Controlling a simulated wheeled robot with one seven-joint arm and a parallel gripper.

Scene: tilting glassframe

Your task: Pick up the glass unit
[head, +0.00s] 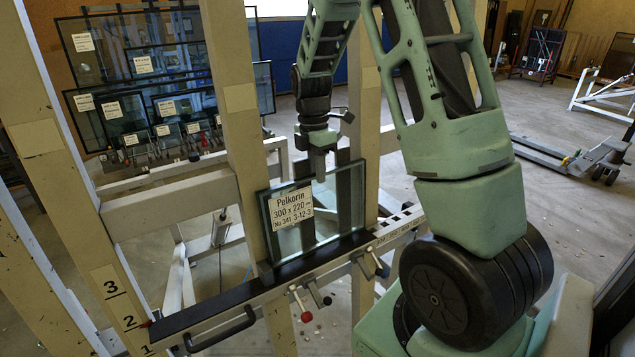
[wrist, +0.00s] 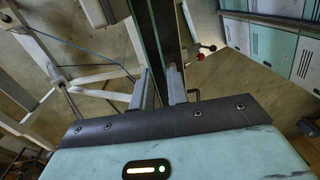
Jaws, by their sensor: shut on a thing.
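The glass unit (head: 328,218) is a clear pane with a greenish edge and a white "Pelkorin 300 x 220" label. In the head view it stands upright on the black ledge (head: 225,299) of the tilting frame, between two beige posts. My gripper (head: 320,174) comes down from above at its top edge and is shut on it. In the wrist view the two grey fingers of my gripper (wrist: 161,90) stand on either side of the glass unit (wrist: 147,42), seen along its edge. The exact finger contact is partly hidden.
Beige posts (head: 234,100) stand close on both sides of the pane. A rack of labelled glass panes (head: 145,75) is behind left. A pallet truck (head: 580,155) stands right on open floor.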

